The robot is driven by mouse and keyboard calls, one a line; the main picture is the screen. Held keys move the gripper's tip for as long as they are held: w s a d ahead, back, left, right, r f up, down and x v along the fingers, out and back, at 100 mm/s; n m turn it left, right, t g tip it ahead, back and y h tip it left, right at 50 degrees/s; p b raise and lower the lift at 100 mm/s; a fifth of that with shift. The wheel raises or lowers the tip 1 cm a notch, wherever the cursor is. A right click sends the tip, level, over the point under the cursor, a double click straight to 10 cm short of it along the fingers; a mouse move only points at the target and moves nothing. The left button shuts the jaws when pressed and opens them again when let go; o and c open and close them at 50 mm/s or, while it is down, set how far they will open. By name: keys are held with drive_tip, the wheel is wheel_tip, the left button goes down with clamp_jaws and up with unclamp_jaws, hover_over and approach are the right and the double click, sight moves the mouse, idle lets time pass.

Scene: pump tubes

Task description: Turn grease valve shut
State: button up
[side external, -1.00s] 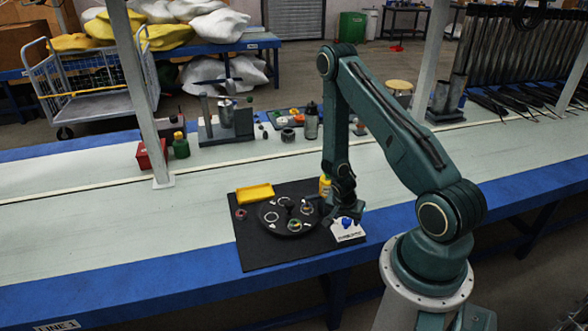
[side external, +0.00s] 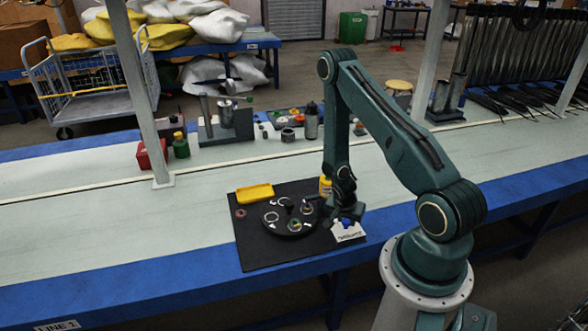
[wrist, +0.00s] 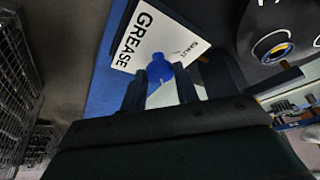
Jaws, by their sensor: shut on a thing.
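The grease valve has a blue handle (wrist: 158,68) on a white plate (wrist: 150,38) marked GREASE, with a smaller label that looks like SHUT. In the side view the plate (side external: 348,233) lies at the right front of the black mat, and a little of the blue handle (side external: 346,222) shows. My gripper (side external: 347,213) reaches down over the valve from above. In the wrist view my gripper (wrist: 160,90) has its dark fingers on both sides of the blue handle and is shut on it. The handle's lower part is hidden by the fingers.
A round black fixture (side external: 290,229) with several ringed seats stands left of the valve on the black mat (side external: 262,255). A yellow tray (side external: 254,193) lies behind it, and a yellow container (side external: 325,186) stands close to my arm. The bench's left part is clear.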

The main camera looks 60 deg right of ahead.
drive_tip(key=shift+n, duration=0.6)
drive_tip(key=shift+s+n+t, duration=0.2)
drive_tip(key=shift+n+t, duration=0.6)
drive_tip(key=shift+n, duration=0.6)
drive_tip(key=shift+s+d+n+t+y, duration=0.1)
drive_tip(key=shift+n+t+y, duration=0.25)
drive_tip(key=shift+n, duration=0.8)
drive_tip(key=shift+d+n+t+y, duration=0.15)
drive_tip(key=shift+n+t, duration=0.3)
drive_tip(key=shift+n, duration=0.7)
drive_tip(key=n, duration=0.2)
drive_tip(key=n+t+y, duration=0.1)
drive_tip(key=n, duration=0.1)
drive_tip(key=shift+s+n+y, duration=0.1)
drive_tip(key=shift+n+y, duration=0.2)
drive_tip(key=shift+d+n+y, duration=0.1)
drive_tip(key=shift+n+y, duration=0.5)
drive_tip(key=shift+n, duration=1)
drive_tip(key=o, duration=0.9)
drive_tip(key=shift+o, duration=0.2)
